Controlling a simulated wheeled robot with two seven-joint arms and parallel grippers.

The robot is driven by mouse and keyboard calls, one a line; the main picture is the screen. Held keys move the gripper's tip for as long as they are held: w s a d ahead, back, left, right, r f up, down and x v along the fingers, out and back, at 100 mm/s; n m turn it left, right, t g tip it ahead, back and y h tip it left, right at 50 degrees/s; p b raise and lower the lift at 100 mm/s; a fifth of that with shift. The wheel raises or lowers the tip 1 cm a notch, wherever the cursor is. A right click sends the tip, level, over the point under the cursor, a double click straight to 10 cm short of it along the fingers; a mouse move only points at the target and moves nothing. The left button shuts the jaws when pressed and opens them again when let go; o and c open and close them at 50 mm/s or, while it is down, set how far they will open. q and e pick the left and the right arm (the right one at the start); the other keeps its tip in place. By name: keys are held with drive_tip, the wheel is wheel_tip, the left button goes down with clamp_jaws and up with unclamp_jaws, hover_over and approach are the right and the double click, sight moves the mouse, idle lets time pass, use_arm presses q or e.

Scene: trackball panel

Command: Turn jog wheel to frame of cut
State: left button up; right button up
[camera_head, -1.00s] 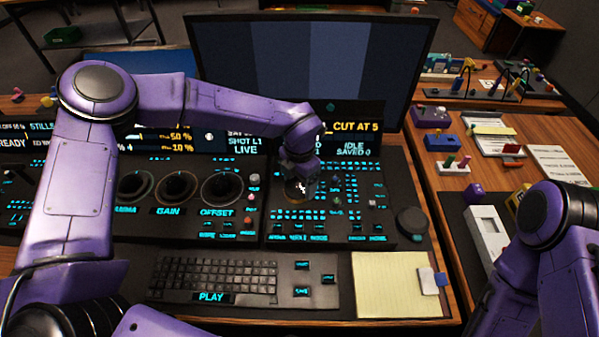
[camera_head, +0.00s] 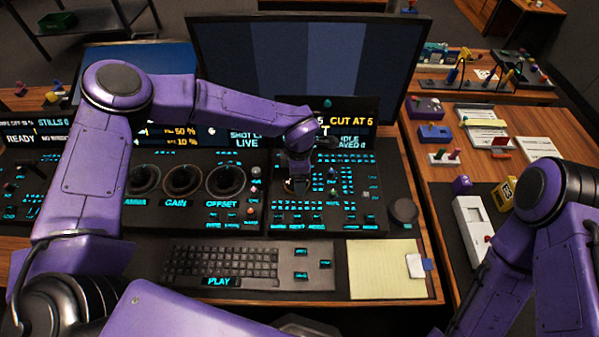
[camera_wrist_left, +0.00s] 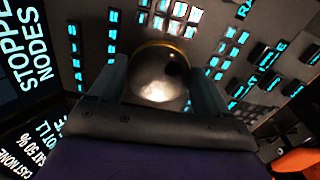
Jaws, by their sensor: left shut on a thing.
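A shiny, silvery round knob with a brass-coloured ring (camera_wrist_left: 160,72) sits among lit cyan keys on the black control panel (camera_head: 350,222). I cannot tell for sure that it is the jog wheel. My left gripper (camera_wrist_left: 158,90) has one finger on each side of it and is shut on it; in the head view the gripper (camera_head: 298,184) points down and mostly hides it. A large dark round dial (camera_head: 403,211) stands at the panel's right end. The display (camera_head: 350,122) above reads "CUT AT 5" in yellow, partly hidden by my left wrist. My right gripper is out of view.
Three dark ringed trackballs, one the offset ball (camera_head: 225,180), lie left of the gripper. A keyboard (camera_head: 222,262) and a yellow notepad (camera_head: 385,270) lie in front. A large monitor (camera_head: 310,60) stands behind. A side table (camera_head: 450,180) at right holds small boxes.

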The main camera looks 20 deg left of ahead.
use_arm(q)
drive_tip(key=shift+w+r, duration=0.1)
drive_tip(key=shift+w, duration=0.05)
idle(0.3)
drive_tip(key=o, duration=1)
wheel_tip(320, 180, up, 10)
drive_tip(key=b, duration=0.1)
drive_tip(key=shift+r+b, duration=0.25)
drive_tip(key=shift+b, duration=0.15)
